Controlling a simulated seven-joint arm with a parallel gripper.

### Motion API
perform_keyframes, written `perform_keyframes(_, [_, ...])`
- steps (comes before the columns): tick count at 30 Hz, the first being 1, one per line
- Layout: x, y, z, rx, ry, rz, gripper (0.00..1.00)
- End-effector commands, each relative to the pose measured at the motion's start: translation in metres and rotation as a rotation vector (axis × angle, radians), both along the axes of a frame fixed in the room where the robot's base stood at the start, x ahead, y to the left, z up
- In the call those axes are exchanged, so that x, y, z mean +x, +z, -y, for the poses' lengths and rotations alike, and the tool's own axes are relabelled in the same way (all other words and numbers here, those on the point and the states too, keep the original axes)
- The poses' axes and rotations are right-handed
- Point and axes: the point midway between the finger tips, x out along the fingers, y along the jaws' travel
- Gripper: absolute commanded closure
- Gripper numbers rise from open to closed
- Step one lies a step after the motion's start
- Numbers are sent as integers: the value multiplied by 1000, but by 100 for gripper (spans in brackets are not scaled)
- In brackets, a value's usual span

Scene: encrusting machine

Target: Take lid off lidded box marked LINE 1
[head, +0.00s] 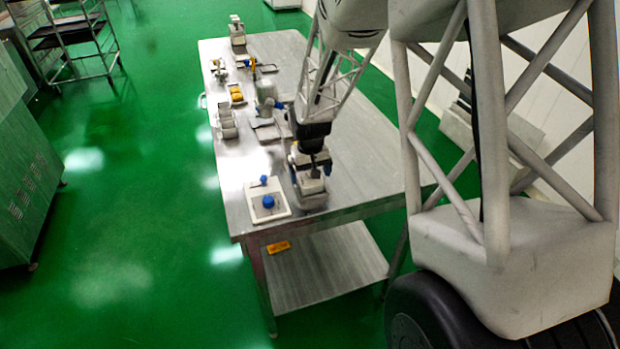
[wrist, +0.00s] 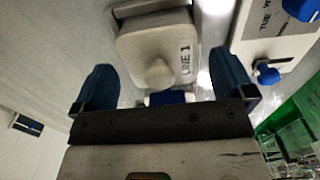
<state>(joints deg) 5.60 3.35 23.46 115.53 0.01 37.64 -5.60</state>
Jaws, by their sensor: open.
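The lidded box marked LINE 1 stands on the steel table. In the wrist view its pale lid (wrist: 158,48) has a round knob (wrist: 158,74) and the black LINE 1 lettering. My gripper (wrist: 165,90) is open, its two blue fingers apart on either side of the knob, with nothing between them that I can see it touching. In the head view my gripper (head: 309,165) is above the box (head: 312,196) near the table's front end and hides part of it. Contact and exact height above the knob cannot be told.
A white board with blue knobs (head: 280,208) lies left of the box, close to the table's edge; it also shows in the wrist view (wrist: 267,42). White containers (head: 227,122) and other small items stand farther along the left side. The table's right side (head: 365,150) is clear.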

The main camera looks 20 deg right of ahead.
Motion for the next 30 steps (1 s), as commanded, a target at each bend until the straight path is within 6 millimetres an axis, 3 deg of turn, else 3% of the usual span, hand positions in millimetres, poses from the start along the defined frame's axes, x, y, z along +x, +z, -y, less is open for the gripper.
perform_keyframes(14, [0,0,0,0,0,0,0])
perform_keyframes(23, [0,0,0,0,0,0,46])
perform_keyframes(30, [0,1,0,0,0,0,47])
